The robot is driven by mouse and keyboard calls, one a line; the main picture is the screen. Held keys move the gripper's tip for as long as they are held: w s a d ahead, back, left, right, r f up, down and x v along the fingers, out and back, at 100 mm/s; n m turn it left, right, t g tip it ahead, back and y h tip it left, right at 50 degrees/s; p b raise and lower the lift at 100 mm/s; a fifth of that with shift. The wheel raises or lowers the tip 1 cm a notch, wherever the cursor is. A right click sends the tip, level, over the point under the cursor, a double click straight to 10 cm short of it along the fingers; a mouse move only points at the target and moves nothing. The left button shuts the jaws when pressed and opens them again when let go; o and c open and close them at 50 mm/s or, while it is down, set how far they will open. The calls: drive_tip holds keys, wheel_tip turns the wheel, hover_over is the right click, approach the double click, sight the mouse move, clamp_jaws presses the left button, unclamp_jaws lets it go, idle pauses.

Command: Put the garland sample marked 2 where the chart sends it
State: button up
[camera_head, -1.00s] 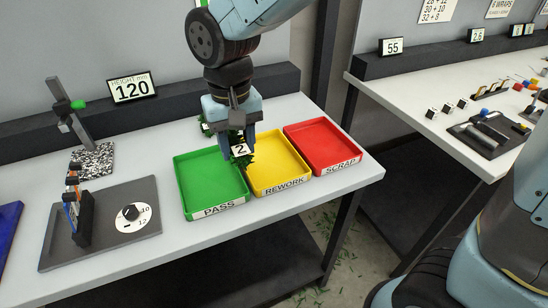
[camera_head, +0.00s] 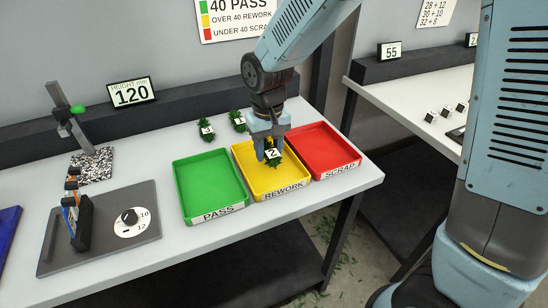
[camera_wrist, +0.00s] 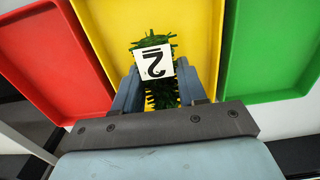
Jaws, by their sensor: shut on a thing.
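The garland sample marked 2 (camera_head: 272,154) is a small green tuft with a white tag, held at the yellow REWORK tray (camera_head: 248,175). My gripper (camera_head: 269,155) is shut on it. In the wrist view the sample (camera_wrist: 154,65) sits between the two fingers, over the yellow tray floor. I cannot tell whether it touches the floor. The chart (camera_head: 238,20) on the wall reads 40 PASS, OVER 40 REWORK, UNDER 40 SCRAP; its top is cut off. The green PASS tray (camera_head: 205,184) is left and the red SCRAP tray (camera_head: 323,147) right; both look empty.
Two other tagged green samples (camera_head: 206,130) and (camera_head: 238,121) lie on the white table behind the trays. A display (camera_head: 131,92) reads HEIGHT mm 120. A grey plate with a dial (camera_head: 130,217) and a stand (camera_head: 70,130) occupy the left.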

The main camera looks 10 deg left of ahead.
sight(270, 147)
drive_tip(key=shift+w+f, duration=0.1)
drive_tip(key=shift+f, duration=1.5)
drive_tip(key=shift+f, duration=0.1)
drive_tip(key=o, duration=1.1)
wheel_tip(270, 147, up, 12)
drive_tip(key=shift+r, duration=0.15)
drive_tip(key=shift+d, duration=0.1)
